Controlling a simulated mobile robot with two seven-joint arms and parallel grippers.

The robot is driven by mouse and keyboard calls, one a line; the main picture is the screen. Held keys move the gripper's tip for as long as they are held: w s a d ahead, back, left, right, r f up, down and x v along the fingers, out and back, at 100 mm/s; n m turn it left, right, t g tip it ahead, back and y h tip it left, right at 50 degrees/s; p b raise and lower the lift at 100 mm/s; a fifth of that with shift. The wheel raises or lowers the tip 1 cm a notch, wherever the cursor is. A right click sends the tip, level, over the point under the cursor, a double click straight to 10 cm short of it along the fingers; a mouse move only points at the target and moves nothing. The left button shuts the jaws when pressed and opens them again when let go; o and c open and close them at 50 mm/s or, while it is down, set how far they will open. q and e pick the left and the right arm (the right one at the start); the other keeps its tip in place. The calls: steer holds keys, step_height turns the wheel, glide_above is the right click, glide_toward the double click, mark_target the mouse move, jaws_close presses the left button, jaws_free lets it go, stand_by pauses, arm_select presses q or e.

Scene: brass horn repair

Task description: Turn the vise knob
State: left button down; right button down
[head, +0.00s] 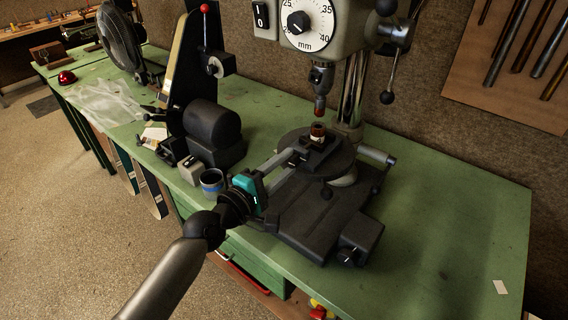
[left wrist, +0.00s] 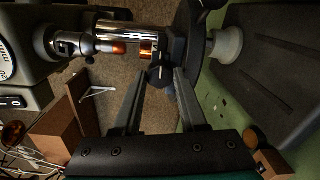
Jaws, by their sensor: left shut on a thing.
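The small black vise (head: 322,148) sits on the round drill press table, with a copper-coloured piece (head: 317,130) in it. My left gripper (head: 293,158) reaches in from the left, its two long fingers at the vise's near end. In the left wrist view, the dark vise knob (left wrist: 159,76) lies between the fingertips (left wrist: 162,78), and the gripper is shut on it. The copper piece also shows there (left wrist: 147,50), just beyond the knob. In the head view the fingers largely hide the knob. My right gripper is not in view.
The drill chuck (head: 321,76) with its reddish tip hangs just above the vise. The press's dark base (head: 325,205) lies below. The green bench (head: 450,210) is mostly clear at right.

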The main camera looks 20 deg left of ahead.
arm_select(q)
steer(key=m+p, duration=0.1)
steer(key=m, duration=0.3)
steer(key=shift+r+m, duration=0.1)
steer(key=shift+m, duration=0.2)
steer(key=shift+m+p, duration=0.55)
steer(key=shift+m, duration=1.35)
steer(key=shift+c, duration=2.2)
jaws_free()
steer(key=b+v, duration=0.1)
steer(key=v, duration=1.4)
steer(key=shift+s+d, duration=0.15)
